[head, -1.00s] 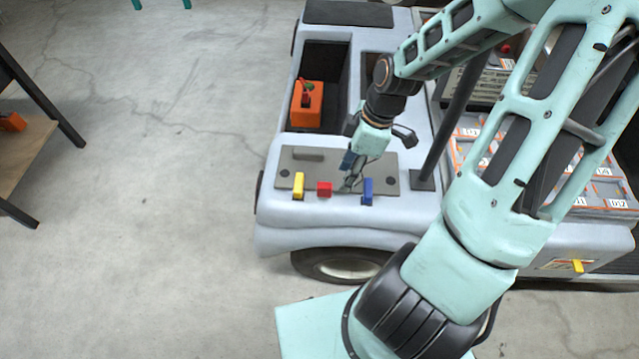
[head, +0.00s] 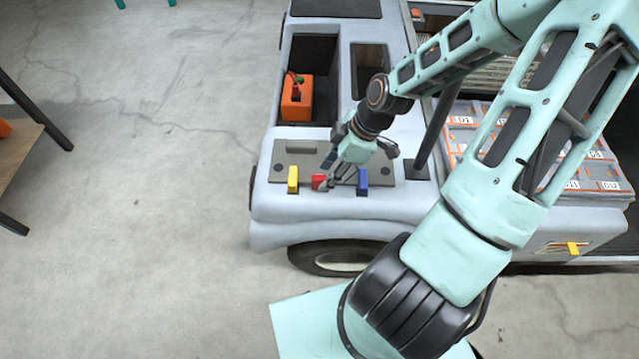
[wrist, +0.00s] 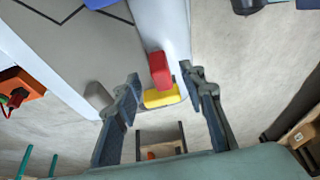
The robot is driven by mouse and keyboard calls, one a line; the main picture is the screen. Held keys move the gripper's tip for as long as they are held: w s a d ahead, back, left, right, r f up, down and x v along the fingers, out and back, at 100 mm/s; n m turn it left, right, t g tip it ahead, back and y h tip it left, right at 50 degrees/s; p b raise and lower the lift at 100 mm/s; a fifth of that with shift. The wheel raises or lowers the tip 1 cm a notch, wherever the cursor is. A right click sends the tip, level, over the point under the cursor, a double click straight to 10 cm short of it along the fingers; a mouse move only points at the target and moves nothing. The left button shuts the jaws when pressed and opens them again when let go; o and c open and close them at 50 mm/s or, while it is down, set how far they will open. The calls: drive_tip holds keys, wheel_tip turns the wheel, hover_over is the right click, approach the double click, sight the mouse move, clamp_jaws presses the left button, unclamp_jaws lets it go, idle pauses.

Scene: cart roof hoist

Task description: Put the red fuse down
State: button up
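The red fuse (head: 318,182) stands at the front edge of the grey panel (head: 300,162) on the cart, between the yellow fuse (head: 293,178) and the blue fuse (head: 362,181). My gripper (head: 325,183) is right at the red fuse. In the wrist view my gripper (wrist: 161,74) is open, its fingers wide apart, with the red fuse (wrist: 159,68) in line with the gap. I cannot tell how deep the fuse is between them. The yellow fuse (wrist: 162,97) shows just below it, and the blue fuse (wrist: 100,3) is at the top edge.
An orange box (head: 296,100) with a red part on top sits in the cart's open compartment. A dark post (head: 440,125) rises right of the panel. Grey numbered cases (head: 590,160) lie at the right. Open floor (head: 140,200) is left of the cart.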

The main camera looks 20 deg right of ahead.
sight(322, 178)
drive_tip(key=b+x, duration=0.1)
drive_tip(key=x, duration=0.3)
drive_tip(key=shift+a+f+b, duration=0.15)
drive_tip(key=shift+a+b, duration=0.1)
drive_tip(key=shift+b, duration=0.05)
clamp_jaws()
